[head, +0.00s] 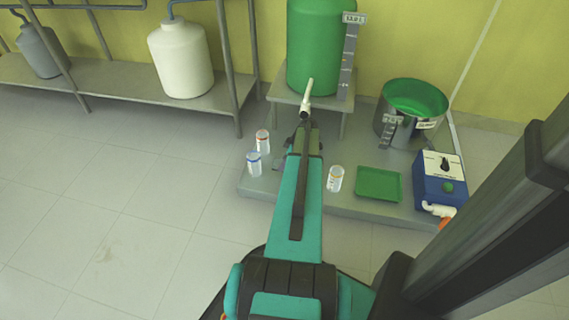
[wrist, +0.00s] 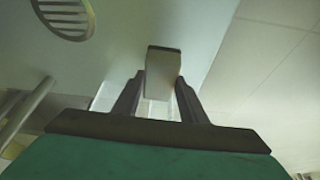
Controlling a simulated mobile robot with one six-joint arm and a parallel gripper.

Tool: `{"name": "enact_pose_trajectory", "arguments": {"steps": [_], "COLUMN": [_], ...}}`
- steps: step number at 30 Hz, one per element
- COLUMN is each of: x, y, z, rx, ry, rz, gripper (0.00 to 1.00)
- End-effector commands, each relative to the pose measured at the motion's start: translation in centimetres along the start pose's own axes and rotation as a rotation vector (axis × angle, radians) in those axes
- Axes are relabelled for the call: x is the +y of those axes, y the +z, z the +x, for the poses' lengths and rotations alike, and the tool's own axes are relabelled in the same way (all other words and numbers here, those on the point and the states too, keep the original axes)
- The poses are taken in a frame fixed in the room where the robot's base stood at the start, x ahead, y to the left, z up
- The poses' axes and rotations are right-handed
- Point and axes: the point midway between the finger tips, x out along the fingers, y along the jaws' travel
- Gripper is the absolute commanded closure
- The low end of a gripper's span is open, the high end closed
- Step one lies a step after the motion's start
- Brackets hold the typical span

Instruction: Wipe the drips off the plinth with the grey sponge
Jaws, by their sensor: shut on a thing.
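In the wrist view my gripper (wrist: 160,84) is shut on a pale grey block, the grey sponge (wrist: 163,68), held between its two fingers. The sponge sticks out past the fingertips, in front of a pale grey surface; I cannot tell whether it touches it. In the head view the plinth (head: 258,189) is a low grey platform under the green vessel. My arm reaches over it and hides its middle. My gripper and the sponge cannot be made out there. I cannot make out any drips.
Two small jars, red-marked (head: 263,142) and blue-marked (head: 254,164), stand left of my arm. A yellow-marked jar (head: 335,179), green tray (head: 379,184), blue control box (head: 440,181) and steel pot (head: 410,110) are right. The green vessel (head: 317,45) stands behind. A slotted grate (wrist: 65,16) shows upper left.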

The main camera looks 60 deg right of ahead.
Motion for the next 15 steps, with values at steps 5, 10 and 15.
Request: {"name": "enact_pose_trajectory", "arguments": {"steps": [5, 10, 15], "x": [0.00, 0.01, 0.01], "y": [-0.09, -0.09, -0.25], "z": [-0.23, -0.21, -0.61], "rx": [0.000, 0.000, 0.000], "ry": [0.000, 0.000, 0.001], "rz": [0.000, 0.000, 0.000], "gripper": [0.88, 0.88, 0.88]}}
